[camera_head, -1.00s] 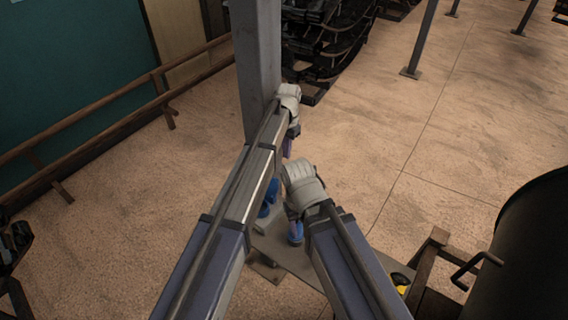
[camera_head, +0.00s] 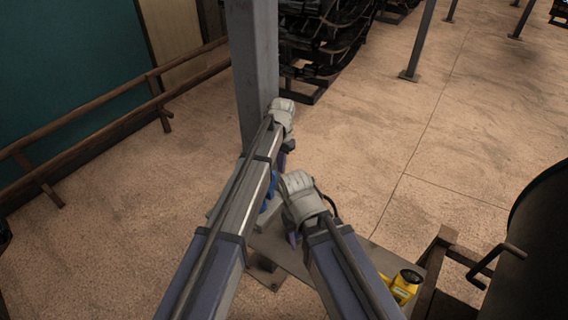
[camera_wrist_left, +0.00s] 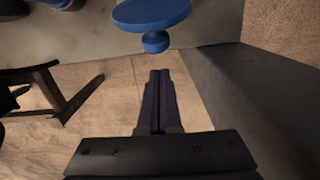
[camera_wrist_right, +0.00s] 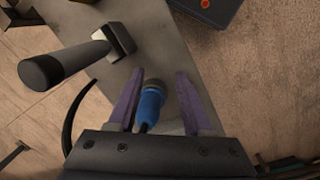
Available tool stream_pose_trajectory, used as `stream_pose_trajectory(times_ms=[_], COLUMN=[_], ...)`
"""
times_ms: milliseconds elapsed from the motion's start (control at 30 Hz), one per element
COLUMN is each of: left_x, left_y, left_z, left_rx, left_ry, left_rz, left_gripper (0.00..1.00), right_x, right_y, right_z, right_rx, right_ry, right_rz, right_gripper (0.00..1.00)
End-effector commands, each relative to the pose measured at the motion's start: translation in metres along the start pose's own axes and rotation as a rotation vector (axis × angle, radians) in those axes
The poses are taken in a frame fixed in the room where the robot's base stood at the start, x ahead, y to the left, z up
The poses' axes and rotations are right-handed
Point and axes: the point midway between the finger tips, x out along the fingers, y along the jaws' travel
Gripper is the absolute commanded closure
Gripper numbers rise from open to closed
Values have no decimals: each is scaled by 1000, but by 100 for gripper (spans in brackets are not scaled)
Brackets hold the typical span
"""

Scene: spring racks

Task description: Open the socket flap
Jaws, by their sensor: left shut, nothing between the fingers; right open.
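My left gripper (camera_head: 284,158) is in front of the grey post, its purple fingers partly hidden by its arm. In the left wrist view its fingers (camera_wrist_left: 159,74) are shut and empty. Just beyond their tips is a blue round disc (camera_wrist_left: 150,13) with a small blue knob (camera_wrist_left: 156,43), perhaps the socket flap; I cannot tell whether it is open. My right gripper (camera_head: 293,238) is over the grey bench. In the right wrist view its fingers (camera_wrist_right: 160,74) are open, with a blue plug-like piece (camera_wrist_right: 150,103) showing between them; I see no grip on it.
The grey post (camera_head: 252,75) rises beside my left gripper. A black-handled tool (camera_wrist_right: 70,65) and a dark box (camera_wrist_right: 212,8) are by the right gripper. A yellow item (camera_head: 405,285) lies at the bench's right. A dark drum (camera_head: 545,240) stands right; open floor lies behind.

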Motion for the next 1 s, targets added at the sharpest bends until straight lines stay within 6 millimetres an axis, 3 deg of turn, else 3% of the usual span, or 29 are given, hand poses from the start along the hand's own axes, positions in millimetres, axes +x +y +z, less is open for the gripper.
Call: stream_pose_trajectory(times_ms=[33,133,567,1000], left_x=[-8,-10,-11,-32], left_y=[2,1,1,2], left_z=[11,20,25,52], left_rx=[0,1,1,4], left_ry=[0,0,9,272], left_rz=[0,0,0,-11], left_gripper=[100,100,100,100], right_x=[-8,-12,-13,-30], right_y=[1,1,1,3], right_z=[0,1,1,2], right_rx=[0,0,0,-1], right_ry=[0,0,0,0], right_rz=[0,0,0,0], right_gripper=[50,50,50,50])
